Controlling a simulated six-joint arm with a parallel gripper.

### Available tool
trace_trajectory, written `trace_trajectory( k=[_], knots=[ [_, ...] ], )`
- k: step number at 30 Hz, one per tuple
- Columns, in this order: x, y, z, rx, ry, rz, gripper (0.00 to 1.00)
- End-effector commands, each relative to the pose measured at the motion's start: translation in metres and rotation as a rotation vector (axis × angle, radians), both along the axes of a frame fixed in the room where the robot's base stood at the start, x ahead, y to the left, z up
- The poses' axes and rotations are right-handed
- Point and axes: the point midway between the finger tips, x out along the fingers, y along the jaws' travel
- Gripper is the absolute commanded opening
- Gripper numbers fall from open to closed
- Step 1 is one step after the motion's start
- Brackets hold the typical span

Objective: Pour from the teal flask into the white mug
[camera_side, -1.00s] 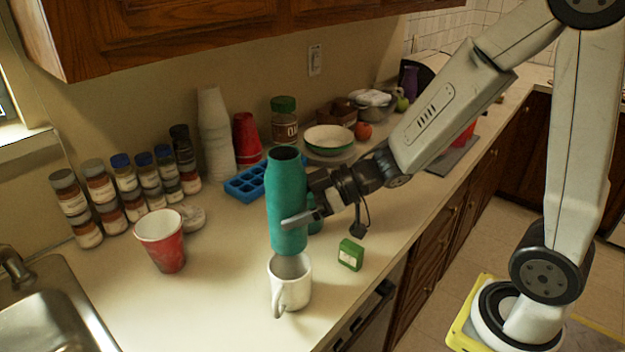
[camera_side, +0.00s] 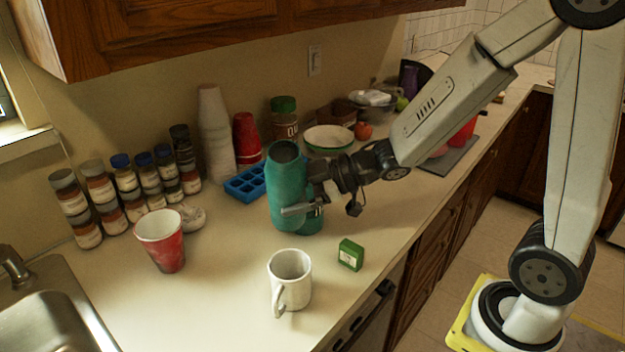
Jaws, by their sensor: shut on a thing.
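The teal flask (camera_side: 290,180) is held by my gripper (camera_side: 300,209), whose fingers are shut on its lower body from the right. Its dark open mouth faces up and its top leans slightly left. I cannot tell whether its base touches the counter. A smaller teal part (camera_side: 315,218) shows low beside it on the right, mostly hidden, perhaps a separate thing. The white mug (camera_side: 291,279) stands upright on the counter, nearer the camera than the flask and apart from it, with its handle toward the camera. Its inside looks pale.
A green box (camera_side: 350,255) stands right of the mug, near the counter edge. A red cup (camera_side: 161,241) stands at left. A blue tray (camera_side: 246,182), white stacked cups (camera_side: 215,135) and a bowl (camera_side: 329,138) are behind. The counter between red cup and mug is clear.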

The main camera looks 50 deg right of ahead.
Motion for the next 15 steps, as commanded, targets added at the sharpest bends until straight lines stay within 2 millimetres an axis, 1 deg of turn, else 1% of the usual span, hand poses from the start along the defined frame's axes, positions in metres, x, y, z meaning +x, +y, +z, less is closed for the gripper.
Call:
trace_trajectory(
  k=[15],
  knots=[
    [0.013,-0.013,0.000,-0.152,-0.150,-0.002,0.23]
  ],
)
